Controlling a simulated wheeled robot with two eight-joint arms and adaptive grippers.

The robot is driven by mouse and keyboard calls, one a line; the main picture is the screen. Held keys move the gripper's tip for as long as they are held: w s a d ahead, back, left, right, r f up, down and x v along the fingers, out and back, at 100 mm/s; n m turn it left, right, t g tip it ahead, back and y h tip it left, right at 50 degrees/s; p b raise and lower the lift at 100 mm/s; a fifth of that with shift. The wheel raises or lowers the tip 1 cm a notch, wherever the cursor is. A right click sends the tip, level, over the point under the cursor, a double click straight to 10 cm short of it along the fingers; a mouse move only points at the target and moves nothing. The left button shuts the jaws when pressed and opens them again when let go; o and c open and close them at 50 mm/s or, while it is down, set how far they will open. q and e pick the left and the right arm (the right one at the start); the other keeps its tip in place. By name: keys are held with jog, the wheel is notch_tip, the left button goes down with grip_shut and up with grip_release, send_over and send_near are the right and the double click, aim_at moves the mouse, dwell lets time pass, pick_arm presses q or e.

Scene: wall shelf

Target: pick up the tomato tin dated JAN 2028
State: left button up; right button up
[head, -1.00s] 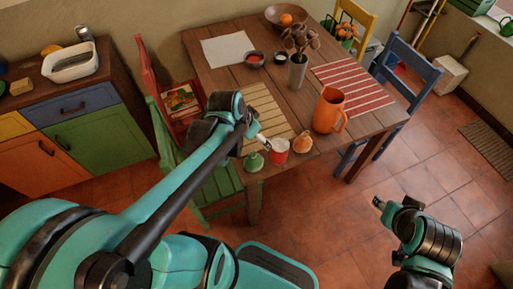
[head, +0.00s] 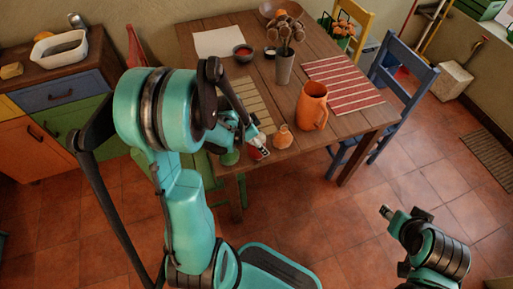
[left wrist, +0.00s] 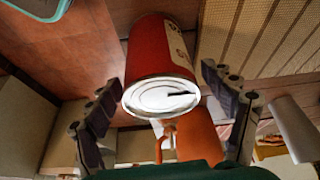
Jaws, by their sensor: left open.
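A red tin (head: 254,154) stands at the near edge of the wooden table, mostly hidden by my left gripper (head: 257,143). In the left wrist view the same tin (left wrist: 160,52) is large, with a cream label patch on its side and a silver lid facing the camera. A dark mark shows on the lid, but no date can be read. My left gripper (left wrist: 163,90) is open, one finger on each side of the tin, with visible gaps. My right gripper (head: 386,212) hangs over the floor at right, apart from the table; its jaws are too small to judge.
A large orange pitcher (head: 312,106), a vase (head: 284,68) and a striped mat (head: 343,84) lie beyond. A blue chair (head: 405,75) stands at right.

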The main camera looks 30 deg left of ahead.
pick_arm(q)
jog(key=shift+x, duration=0.9)
jog(key=shift+r, duration=0.1)
jog(key=shift+c, duration=0.3)
jog(key=c, duration=1.6)
jog(key=shift+r, duration=0.2)
